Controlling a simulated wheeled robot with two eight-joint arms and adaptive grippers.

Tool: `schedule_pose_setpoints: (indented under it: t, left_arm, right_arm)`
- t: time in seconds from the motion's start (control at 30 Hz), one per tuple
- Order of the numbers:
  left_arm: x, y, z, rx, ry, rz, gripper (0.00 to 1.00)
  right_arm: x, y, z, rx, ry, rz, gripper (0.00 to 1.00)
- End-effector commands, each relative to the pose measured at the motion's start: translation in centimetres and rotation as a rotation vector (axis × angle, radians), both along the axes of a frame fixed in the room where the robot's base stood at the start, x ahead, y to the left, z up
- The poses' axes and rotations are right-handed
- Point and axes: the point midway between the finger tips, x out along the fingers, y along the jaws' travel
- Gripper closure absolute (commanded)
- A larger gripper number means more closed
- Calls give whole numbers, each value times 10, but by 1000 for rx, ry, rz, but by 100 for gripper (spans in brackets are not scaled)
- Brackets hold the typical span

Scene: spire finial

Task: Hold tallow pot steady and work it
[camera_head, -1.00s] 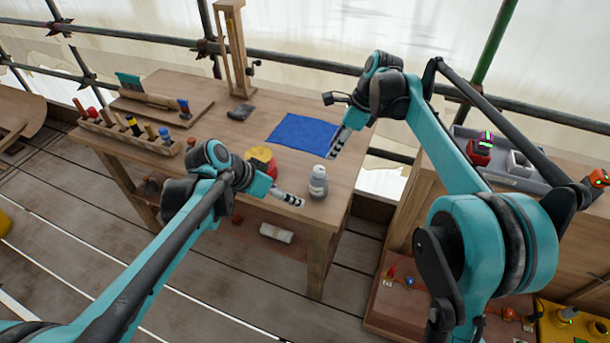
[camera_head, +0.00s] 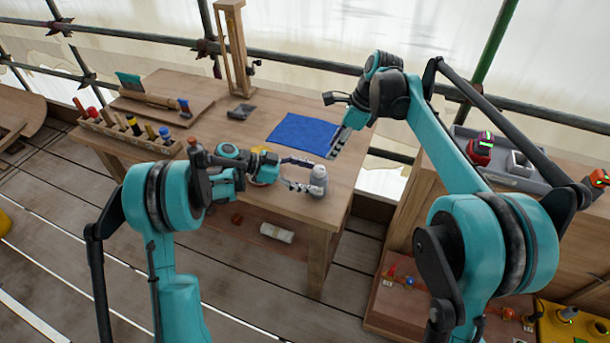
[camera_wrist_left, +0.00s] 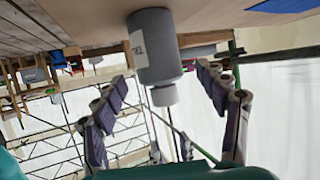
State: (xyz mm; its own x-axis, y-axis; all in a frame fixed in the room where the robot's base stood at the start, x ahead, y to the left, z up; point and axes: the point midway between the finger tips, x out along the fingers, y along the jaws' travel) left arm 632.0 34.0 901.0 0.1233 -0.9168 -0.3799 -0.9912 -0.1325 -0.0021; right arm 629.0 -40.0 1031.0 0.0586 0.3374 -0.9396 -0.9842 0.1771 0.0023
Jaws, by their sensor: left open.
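The tallow pot, which I take to be the small grey bottle with a pale cap (camera_head: 319,180), stands upright near the front right corner of the workbench. In the left wrist view the pot (camera_wrist_left: 152,45) appears upside down, with a label partly visible on its side. My left gripper (camera_head: 310,175) is open at the pot's left side, its fingers pointing at it. In the left wrist view the fingers (camera_wrist_left: 160,78) spread either side of the cap end; I cannot tell whether they touch. My right gripper (camera_head: 339,141) hangs by the blue cloth's right edge, its jaw gap unclear.
The blue cloth (camera_head: 302,132) lies flat on the bench (camera_head: 215,135). A tool rack (camera_head: 122,137) stands at the left, and a wooden frame (camera_head: 231,50) at the back. A yellow and red item (camera_head: 264,151) is partly hidden behind my left arm. A grey tray (camera_head: 500,168) sits at the right.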

Motion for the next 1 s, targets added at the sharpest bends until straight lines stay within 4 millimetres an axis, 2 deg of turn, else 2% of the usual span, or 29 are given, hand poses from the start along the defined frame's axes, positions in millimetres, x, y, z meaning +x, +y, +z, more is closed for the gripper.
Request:
schedule_pose_setpoints:
  t: [0.2, 0.4, 0.57, 0.8, 1.0]
  left_arm:
    - [3, -33, -13, 1, 1, -3, 27]
    - [7, -56, -23, 2, 3, -1, 27]
    - [8, -63, -26, 2, 3, 1, 27]
    - [8, -63, -26, 2, 3, 2, 27]
    - [8, -63, -26, 3, 3, 2, 80]
  right_arm:
    - [0, 0, 0, 0, 0, 0, 66]
    - [0, 0, 0, 0, 0, 0, 66]
    - [0, 0, 0, 0, 0, 0, 66]
    - [0, 0, 0, 0, 0, 0, 66]
    - [0, 0, 0, 0, 0, 0, 66]
